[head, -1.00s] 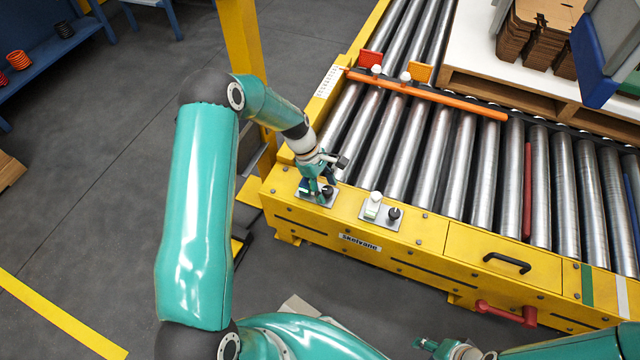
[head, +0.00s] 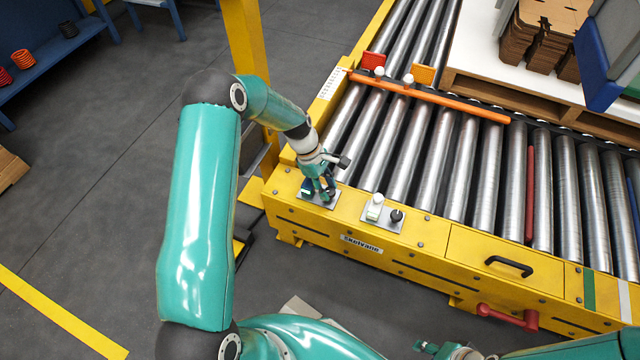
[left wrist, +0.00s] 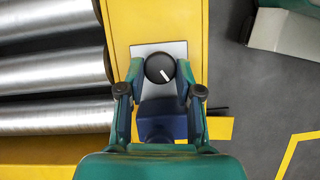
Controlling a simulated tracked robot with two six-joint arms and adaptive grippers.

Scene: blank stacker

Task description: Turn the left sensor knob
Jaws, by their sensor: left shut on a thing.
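The left sensor knob (left wrist: 160,68) is black and round with a white pointer line, on a light metal plate (left wrist: 178,48). In the left wrist view the line slants from the knob's centre down to the right. My left gripper (head: 322,197) points down at this plate on the near left corner of the yellow conveyor frame. In the left wrist view its fingertips (left wrist: 160,72) stand on either side of the knob, shut on it. A dark blue block (left wrist: 160,125) shows between the fingers. My right gripper (head: 426,347) is small at the bottom edge; its jaws are unclear.
A second plate right of it carries a white-and-green sensor (head: 375,206) and a black knob (head: 396,215). The yellow frame (head: 440,262) has a black drawer handle (head: 509,267) and a red handle (head: 507,316). An orange bar (head: 440,97) crosses the rollers.

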